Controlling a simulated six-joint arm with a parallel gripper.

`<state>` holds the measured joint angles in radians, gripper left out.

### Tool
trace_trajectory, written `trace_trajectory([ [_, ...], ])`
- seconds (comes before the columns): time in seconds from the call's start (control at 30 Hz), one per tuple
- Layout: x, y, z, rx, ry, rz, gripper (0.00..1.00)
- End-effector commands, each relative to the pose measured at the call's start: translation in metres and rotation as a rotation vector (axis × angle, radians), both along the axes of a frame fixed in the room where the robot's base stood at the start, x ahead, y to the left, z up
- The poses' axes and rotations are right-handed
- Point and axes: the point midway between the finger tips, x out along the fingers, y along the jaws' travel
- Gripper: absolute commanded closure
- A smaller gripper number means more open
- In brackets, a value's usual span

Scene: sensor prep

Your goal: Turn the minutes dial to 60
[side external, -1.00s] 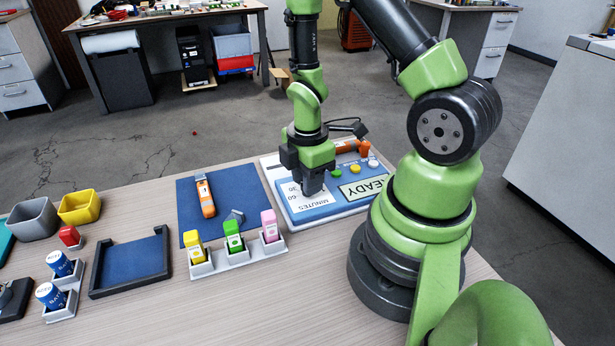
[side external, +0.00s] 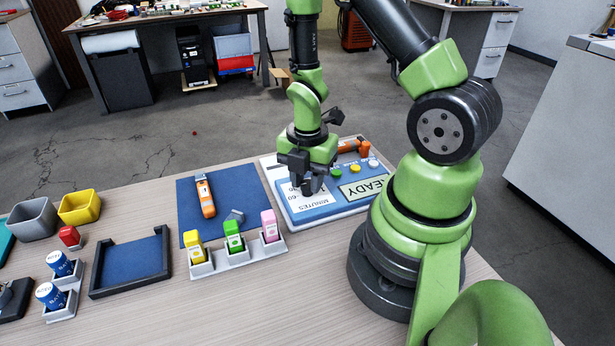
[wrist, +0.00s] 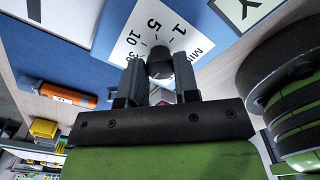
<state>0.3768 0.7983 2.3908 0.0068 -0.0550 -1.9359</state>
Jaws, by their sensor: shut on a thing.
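The minutes dial is a dark round knob (wrist: 160,60) on a white face labelled MINUTES (wrist: 138,38). In the wrist view the numbers 1, 5, 10 and part of 30 show around it. My gripper (wrist: 158,78) points down with its two fingers on either side of the knob, shut on it. In the side view my gripper (side external: 308,188) stands over the left part of the blue control panel (side external: 340,208) and mostly hides the knob. The numbers 30 and 60 show at the left of the face. I cannot tell which number the dial points to.
The panel also has a READY display (side external: 364,187), green (side external: 337,171) and yellow (side external: 355,169) buttons and an orange part. A blue mat (side external: 225,188) with an orange tool (side external: 205,196) and a rack of coloured bottles (side external: 240,256) stand left of my gripper.

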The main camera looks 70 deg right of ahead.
Motion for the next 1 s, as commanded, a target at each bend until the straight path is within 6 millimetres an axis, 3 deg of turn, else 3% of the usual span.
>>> trace_trajectory([
  [0.4,0.001,0.0,0.0,-0.001,-0.002,0.01,0.95],
  [0.43,0.001,0.0,0.0,-0.001,-0.002,0.01,0.66],
  [0.53,0.0,0.0,0.0,-0.001,-0.001,0.009,0.45],
  [0.83,0.0,0.0,0.001,0.0,-0.001,0.007,0.45],
  [1.0,0.001,0.0,0.014,-0.002,-0.005,0.008,0.45],
])
